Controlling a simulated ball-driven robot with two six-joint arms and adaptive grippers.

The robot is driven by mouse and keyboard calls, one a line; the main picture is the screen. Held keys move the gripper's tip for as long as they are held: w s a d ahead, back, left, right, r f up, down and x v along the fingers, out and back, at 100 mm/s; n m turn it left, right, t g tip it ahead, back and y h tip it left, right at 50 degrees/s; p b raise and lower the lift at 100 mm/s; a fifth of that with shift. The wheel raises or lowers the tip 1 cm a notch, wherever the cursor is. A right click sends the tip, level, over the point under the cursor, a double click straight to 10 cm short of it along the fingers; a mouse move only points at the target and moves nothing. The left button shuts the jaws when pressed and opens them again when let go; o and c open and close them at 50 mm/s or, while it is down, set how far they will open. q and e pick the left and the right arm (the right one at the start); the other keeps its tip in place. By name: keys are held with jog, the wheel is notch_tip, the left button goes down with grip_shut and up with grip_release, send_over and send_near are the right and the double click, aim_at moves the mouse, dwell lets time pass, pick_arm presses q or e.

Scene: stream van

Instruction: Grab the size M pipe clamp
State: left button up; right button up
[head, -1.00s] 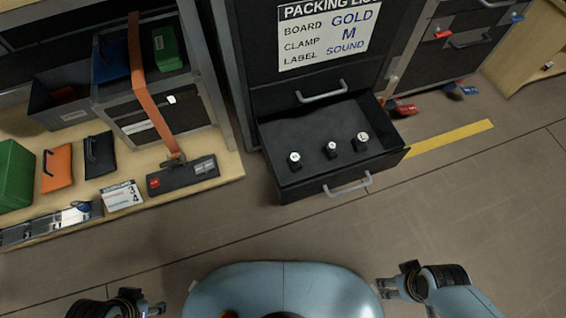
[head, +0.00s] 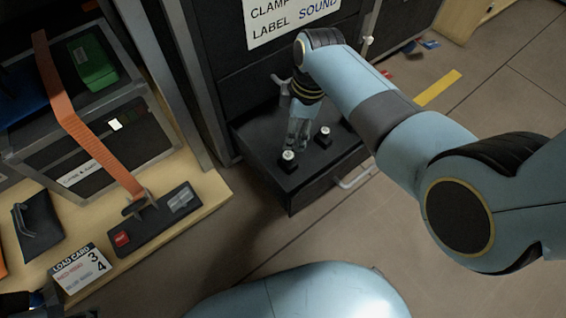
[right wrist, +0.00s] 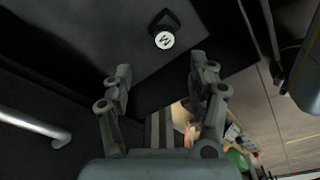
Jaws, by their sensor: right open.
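A small black pipe clamp with a white round label that reads M (right wrist: 164,40) lies on the dark drawer floor in the right wrist view. My right gripper (right wrist: 161,72) is open, with its two fingers below and on either side of the clamp in that view, not touching it. In the head view my right gripper (head: 299,134) reaches down into the open drawer (head: 330,182). One clamp (head: 288,158) shows just below the fingers and another (head: 324,135) to their right; their letters are too small to read there. My left gripper is not seen.
The drawer's front handle (head: 357,177) sticks out. A wooden shelf (head: 205,198) with an orange strap (head: 85,130) and load card (head: 80,272) stands left. Floor in front is clear.

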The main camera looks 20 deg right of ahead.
jog(key=b, duration=0.3)
send_over(289, 155)
jog(key=f, duration=0.4)
jog(key=shift+w+d+f, duration=0.1)
jog(key=shift+d+f, duration=0.25)
jog(key=shift+f, duration=0.05)
jog(key=shift+w+a+f, duration=0.1)
jog(key=shift+f, duration=0.25)
jog(key=f, duration=0.1)
jog(key=f+b, duration=0.1)
jog(key=b, duration=0.1)
jog(key=shift+s+a+f, duration=0.15)
jog(key=shift+s+f, duration=0.1)
jog(key=shift+f, duration=0.15)
jog(key=shift+a+f+b, duration=0.1)
jog(key=shift+f+b, duration=0.55)
jog(key=shift+b, duration=0.1)
jog(key=shift+f+b, duration=0.4)
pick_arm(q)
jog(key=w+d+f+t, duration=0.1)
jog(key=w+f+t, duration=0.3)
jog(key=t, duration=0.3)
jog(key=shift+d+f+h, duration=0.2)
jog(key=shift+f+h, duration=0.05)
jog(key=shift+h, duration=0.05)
pick_arm(e)
grip_shut()
